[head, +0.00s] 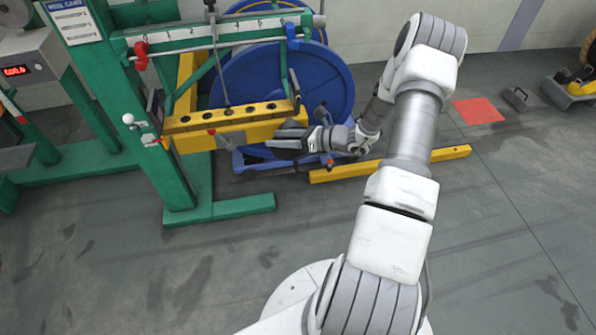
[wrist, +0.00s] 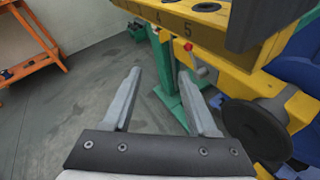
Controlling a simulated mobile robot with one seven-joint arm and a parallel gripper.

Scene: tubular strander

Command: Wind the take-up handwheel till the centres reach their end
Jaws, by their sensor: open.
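My gripper (head: 276,138) is in front of the right part of the yellow beam (head: 225,137), left of the blue reel's foot. In the wrist view my gripper (wrist: 159,72) is open, with nothing between its fingers. A dark round disc with a hub (wrist: 258,132) sits on the yellow frame, right of the fingers and apart from them. It may be the take-up handwheel, but I cannot tell for sure. A small lever with a red knob (wrist: 188,46) is on the beam beyond the right fingertip. The centres cannot be made out clearly.
A large blue reel (head: 270,80) stands behind the beam, in a green frame (head: 172,180). A yellow bar (head: 390,164) lies on the floor at right. An orange bench (wrist: 30,40) stands far left in the wrist view. The front floor is clear.

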